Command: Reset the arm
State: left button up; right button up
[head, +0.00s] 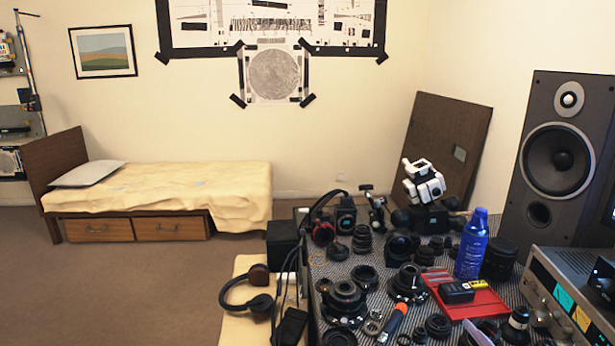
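Neither of my arms nor grippers shows in the head view. The work table (318,268) at the lower right holds many dark lenses and lens parts. A large lens assembly (345,298) sits near its front left, and another lens part (408,281) sits to the right of it. A red tray (478,305) holds a small black box (457,292) and a yellow item. A screwdriver with an orange handle (393,322) lies in front of the tray.
A blue spray can (471,244) stands upright behind the red tray. A white-and-black device (424,184) stands at the table's back. A speaker (559,150) and an amplifier (565,300) crowd the right. Headphones (259,290) lie left of the table. Open floor (130,290) lies before the bed (160,190).

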jog(key=s+a+f+m+g+y, duration=0.1)
jog(key=s+f+m+g, duration=0.3)
jog(key=s+f+g, duration=0.55)
jog(key=s+a+f+m+g, duration=0.1)
jog(key=s+f+m+g, duration=0.35)
jog(key=s, duration=1.05)
pick_arm(q)
jog(key=f+b, duration=0.1)
jog(key=b, duration=0.1)
jog(key=w+d+f+b, duration=0.1)
jog(key=b, duration=0.2)
jog(key=shift+d+f, duration=0.2)
jog(key=shift+f, duration=0.15)
pick_arm(e)
jog(key=w+a+f+t+y, duration=0.1)
jog(key=w+a+f+t, duration=0.1)
jog(key=f, duration=0.6)
jog(key=w+a+f+n+t+y, duration=0.1)
jog(key=a+f+t, duration=0.3)
jog(key=f, duration=0.5)
jog(key=shift+w+a+f+t, duration=0.3)
jog(key=shift+w+t, duration=0.5)
jog(key=shift+w, duration=0.05)
